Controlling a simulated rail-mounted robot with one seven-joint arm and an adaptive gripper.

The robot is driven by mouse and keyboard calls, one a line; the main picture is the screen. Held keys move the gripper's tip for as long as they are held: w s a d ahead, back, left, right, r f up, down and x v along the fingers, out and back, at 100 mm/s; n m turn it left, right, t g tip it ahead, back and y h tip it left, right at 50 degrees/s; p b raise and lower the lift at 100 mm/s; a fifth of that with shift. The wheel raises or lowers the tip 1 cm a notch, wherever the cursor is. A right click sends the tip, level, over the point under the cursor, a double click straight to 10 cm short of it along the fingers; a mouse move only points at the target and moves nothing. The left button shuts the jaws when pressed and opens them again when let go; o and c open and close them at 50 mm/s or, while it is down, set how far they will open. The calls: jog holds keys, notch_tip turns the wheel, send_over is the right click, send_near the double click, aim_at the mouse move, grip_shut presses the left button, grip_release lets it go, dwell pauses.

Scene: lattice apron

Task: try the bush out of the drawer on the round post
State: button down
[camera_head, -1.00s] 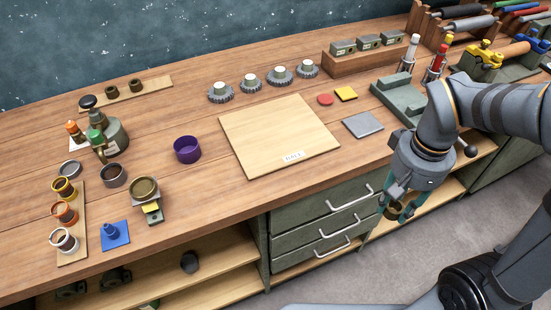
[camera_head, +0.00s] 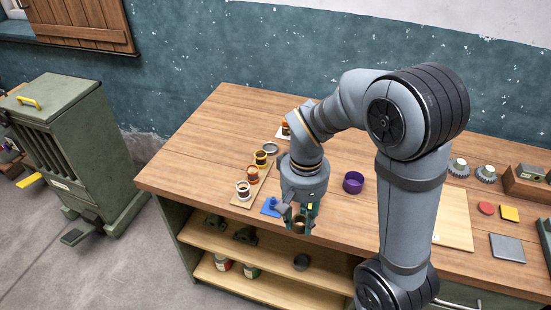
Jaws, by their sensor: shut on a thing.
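My gripper (camera_head: 301,214) is shut on a brownish bush (camera_head: 299,225), which hangs between its green fingers in front of the bench's front edge. A small blue post on a blue square base (camera_head: 270,205) stands on the bench just left of the gripper. Whether its top is round is too small to tell. The bush is to the right of this post and apart from it in the picture. The drawers are mostly hidden behind my arm.
Several ringed cups, among them a white one (camera_head: 243,191), stand on a wooden strip left of the blue base. A purple ring (camera_head: 353,182) sits to the right. Open shelves (camera_head: 240,252) lie below. A green cabinet (camera_head: 75,150) stands at far left.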

jog(key=w+a+r+m+p, duration=0.1)
jog(key=w+a+p, duration=0.2)
jog(key=w+a, duration=0.2)
jog(key=m, duration=0.3)
send_over(273, 198)
jog(key=f, duration=0.3)
jog(key=shift+s+d+f+p, duration=0.15)
jog(key=shift+s+f+p, duration=0.05)
jog(key=shift+s+p, duration=0.1)
jog(key=shift+w+m, duration=0.3)
jog(key=shift+f+b, duration=0.2)
jog(key=shift+b, duration=0.1)
jog(key=shift+f+b, duration=1)
jog(key=shift+f, duration=0.55)
jog(key=shift+f+b, duration=1.6)
jog(key=c, duration=1.2)
grip_release()
